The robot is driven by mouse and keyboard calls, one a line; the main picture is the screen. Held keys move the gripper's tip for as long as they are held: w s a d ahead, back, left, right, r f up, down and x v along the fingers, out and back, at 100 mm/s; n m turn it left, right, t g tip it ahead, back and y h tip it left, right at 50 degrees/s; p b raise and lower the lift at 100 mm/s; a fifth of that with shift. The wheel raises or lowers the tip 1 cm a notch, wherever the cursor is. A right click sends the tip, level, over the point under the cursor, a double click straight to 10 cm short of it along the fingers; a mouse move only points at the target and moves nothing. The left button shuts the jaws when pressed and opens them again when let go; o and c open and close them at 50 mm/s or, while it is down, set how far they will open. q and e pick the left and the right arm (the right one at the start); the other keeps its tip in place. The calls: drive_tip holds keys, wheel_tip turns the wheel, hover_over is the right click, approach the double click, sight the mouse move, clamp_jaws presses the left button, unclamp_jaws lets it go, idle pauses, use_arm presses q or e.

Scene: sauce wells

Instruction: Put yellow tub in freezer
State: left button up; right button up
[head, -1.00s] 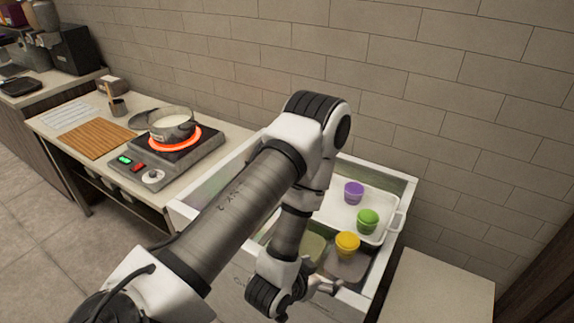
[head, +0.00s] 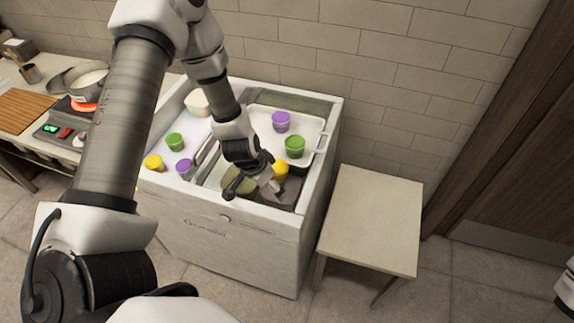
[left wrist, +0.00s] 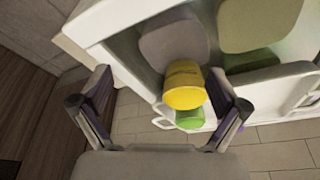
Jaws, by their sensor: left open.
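A yellow tub (head: 281,169) stands in the right, open part of the white chest freezer (head: 215,235), partly hidden by my left gripper (head: 262,188). In the left wrist view the yellow tub (left wrist: 184,86) appears close to the right-hand finger. My left gripper (left wrist: 160,78) is open and empty, its fingers apart. A second yellow tub (head: 154,163) shows at the freezer's left end; I cannot tell whether it is inside. Only a bit of my right side shows at the right edge, with no gripper visible.
A white tray (head: 262,112) in the freezer holds a purple tub (head: 281,121) and a green tub (head: 295,147). Another green tub (head: 175,142) and purple tub (head: 184,168) are at left. A bare side table (head: 372,215) stands right; a stove pot (head: 88,82) is left.

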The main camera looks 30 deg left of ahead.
sight(275, 165)
use_arm(q)
drive_tip(key=w+a+r+m+t+h, duration=0.1)
drive_tip(key=w+a+r, duration=0.3)
drive_tip(key=a, duration=0.1)
drive_tip(key=w+d+f+b, duration=0.1)
drive_tip(key=b, duration=0.1)
drive_tip(key=w+d+f+b, duration=0.1)
drive_tip(key=f+b, duration=0.1)
drive_tip(key=shift+w+d+f+b, duration=0.2)
drive_tip(key=shift+w+d+b, duration=0.1)
drive_tip(key=shift+b, duration=0.1)
wheel_tip(275, 165, down, 3)
drive_tip(key=b, duration=0.3)
drive_tip(key=shift+w+r, duration=0.15)
drive_tip(key=shift+r, duration=0.05)
drive_tip(key=shift+w+f+b, duration=0.15)
drive_tip(key=shift+f+b, duration=0.15)
drive_tip(key=shift+b, duration=0.15)
drive_tip(key=shift+w, duration=0.1)
drive_tip(key=shift+w+d+r, duration=0.1)
drive_tip(key=shift+d+r, duration=0.05)
drive_tip(key=shift+d, duration=0.1)
drive_tip(key=shift+a, duration=0.1)
drive_tip(key=c, duration=1.4)
drive_tip(key=shift+r, duration=0.1)
use_arm(e)
wheel_tip(275, 165, down, 8)
drive_tip(key=shift+s+a+r, duration=0.15)
drive_tip(key=shift+a, duration=0.25)
